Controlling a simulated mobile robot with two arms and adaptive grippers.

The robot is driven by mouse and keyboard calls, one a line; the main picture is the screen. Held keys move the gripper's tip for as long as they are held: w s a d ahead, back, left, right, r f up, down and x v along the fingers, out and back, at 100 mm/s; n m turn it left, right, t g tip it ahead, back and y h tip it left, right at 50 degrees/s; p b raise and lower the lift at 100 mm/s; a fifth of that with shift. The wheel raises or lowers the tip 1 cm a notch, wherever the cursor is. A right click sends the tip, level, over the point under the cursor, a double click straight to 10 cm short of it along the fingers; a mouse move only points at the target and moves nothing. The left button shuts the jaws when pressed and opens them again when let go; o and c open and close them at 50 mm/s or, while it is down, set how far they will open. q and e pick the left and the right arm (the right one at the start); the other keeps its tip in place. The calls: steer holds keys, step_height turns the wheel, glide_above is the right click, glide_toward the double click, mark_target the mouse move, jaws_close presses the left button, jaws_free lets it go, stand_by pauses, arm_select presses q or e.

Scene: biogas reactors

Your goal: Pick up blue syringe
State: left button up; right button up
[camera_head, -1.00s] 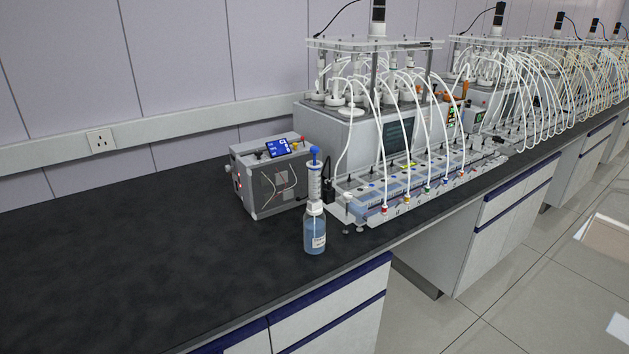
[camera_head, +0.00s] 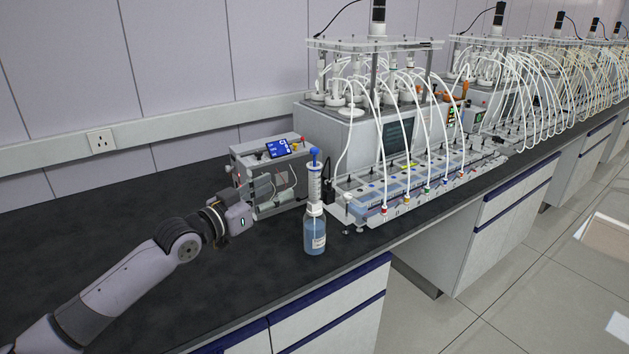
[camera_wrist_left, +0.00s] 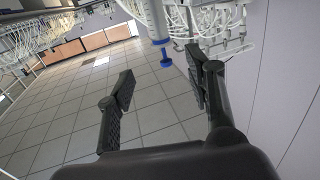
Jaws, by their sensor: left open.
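The blue syringe (camera_head: 314,180) stands upright with its blue plunger on top, its lower end in the neck of a bottle of blue liquid (camera_head: 315,236) on the black bench. My left gripper (camera_head: 275,187) is left of the syringe, apart from it, in front of the grey box. Its fingers are open and empty in the left wrist view (camera_wrist_left: 158,84). There, a pale barrel with a blue end (camera_wrist_left: 160,41), which looks like the syringe, comes in from the top, beyond the fingertips. My right gripper is not in view.
A grey box with a blue screen (camera_head: 279,149) stands behind my left gripper. A reactor machine with white tubes (camera_head: 372,135) and a flat tubed unit (camera_head: 410,180) stand right of the bottle. The bench's front edge is close to the bottle. The left bench is clear.

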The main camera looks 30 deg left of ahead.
mark_target(311, 171)
arm_select(q)
steer(key=w, duration=0.3)
steer(key=w+p, duration=0.1)
steer(key=w, duration=0.2)
steer(key=w+d+p, duration=0.1)
steer(key=w, duration=0.2)
steer(key=shift+w+d, duration=0.1)
steer(key=shift+w, duration=0.3)
steer(key=shift+w+d+f+p, duration=0.15)
steer(key=shift+w+p, duration=0.2)
steer(key=shift+w, duration=0.8)
steer(key=shift+w+d+r+p, duration=0.1)
steer(key=shift+w+p, duration=0.25)
steer(key=shift+w, duration=0.8)
steer(key=shift+c, duration=0.3)
steer(key=c, duration=0.9)
